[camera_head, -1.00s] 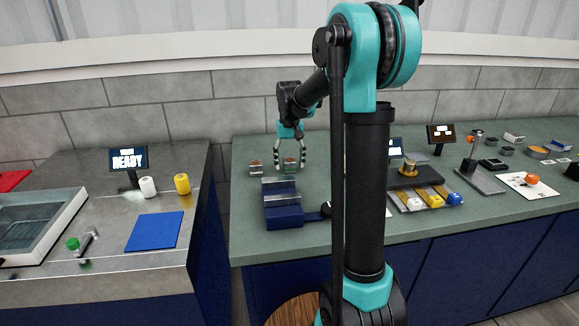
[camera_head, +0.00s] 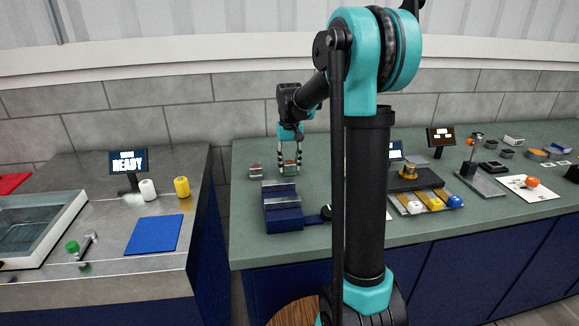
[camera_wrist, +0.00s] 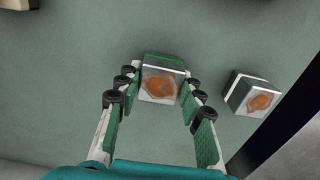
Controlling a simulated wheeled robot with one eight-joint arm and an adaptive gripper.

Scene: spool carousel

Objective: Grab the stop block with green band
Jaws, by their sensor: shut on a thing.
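The stop block with green band (camera_wrist: 161,80) is a small grey block with an orange-brown patch on top and a green line along its far edge in the wrist view. It also shows in the head view (camera_head: 289,170), at the back of the green counter. My gripper (camera_wrist: 158,92) has its fingers on both sides of this block and is shut on it. In the head view my gripper (camera_head: 289,164) points down around it. A second similar block (camera_wrist: 252,95), with a pale band, stands apart to the right in the wrist view and to the left in the head view (camera_head: 256,170).
A blue stepped fixture (camera_head: 282,208) with metal strips stands just in front of the blocks. A tray with yellow, white and blue pieces (camera_head: 425,201) lies to the right, beyond my arm. A separate metal counter (camera_head: 110,215) with a blue mat (camera_head: 154,233) is at the left.

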